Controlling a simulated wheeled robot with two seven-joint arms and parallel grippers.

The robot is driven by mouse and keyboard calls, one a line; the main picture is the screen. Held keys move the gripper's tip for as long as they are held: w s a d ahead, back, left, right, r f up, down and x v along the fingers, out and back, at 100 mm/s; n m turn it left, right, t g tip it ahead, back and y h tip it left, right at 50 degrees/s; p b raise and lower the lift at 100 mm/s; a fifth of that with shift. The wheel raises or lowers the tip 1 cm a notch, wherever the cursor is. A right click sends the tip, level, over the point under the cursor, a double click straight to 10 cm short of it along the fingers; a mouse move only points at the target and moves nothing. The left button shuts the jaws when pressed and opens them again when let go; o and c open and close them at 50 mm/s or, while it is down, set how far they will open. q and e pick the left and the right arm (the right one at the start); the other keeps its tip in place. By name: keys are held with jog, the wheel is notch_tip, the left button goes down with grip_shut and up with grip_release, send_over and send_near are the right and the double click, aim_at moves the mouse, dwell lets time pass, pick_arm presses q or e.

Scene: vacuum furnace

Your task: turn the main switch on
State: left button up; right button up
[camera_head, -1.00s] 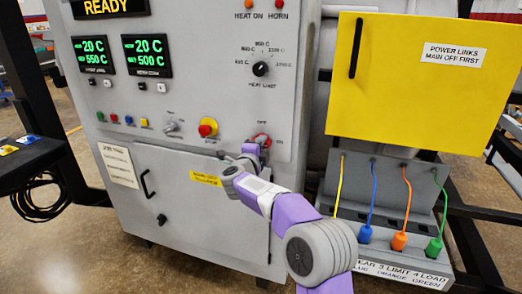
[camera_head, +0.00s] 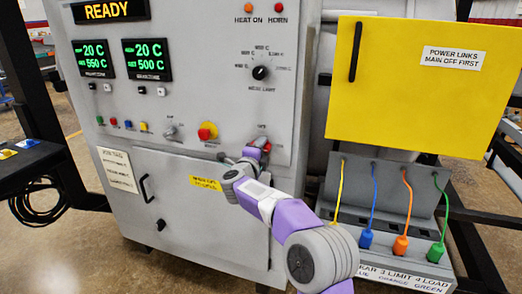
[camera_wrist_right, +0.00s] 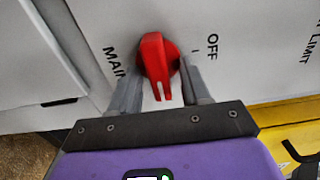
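The main switch (camera_wrist_right: 156,60) is a red knob on the grey panel. In the right wrist view its white-marked end points down the picture, away from the "OFF" label to its right. The fingers of my right gripper (camera_wrist_right: 163,80) lie on both sides of the knob and appear shut on it. In the head view the same gripper (camera_head: 258,150) is at the switch (camera_head: 263,143) and partly covers it, below the "OFF" label. My left gripper is not in view.
A red emergency-style button on yellow (camera_head: 207,131) sits left of the switch. The furnace display (camera_head: 110,10) reads "READY". A yellow power-links cover (camera_head: 400,105) and a grey box with coloured cables (camera_head: 400,262) stand to the right.

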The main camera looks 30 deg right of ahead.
jog(key=v, duration=0.7)
jog(key=shift+s+a, duration=0.2)
dwell(0.4)
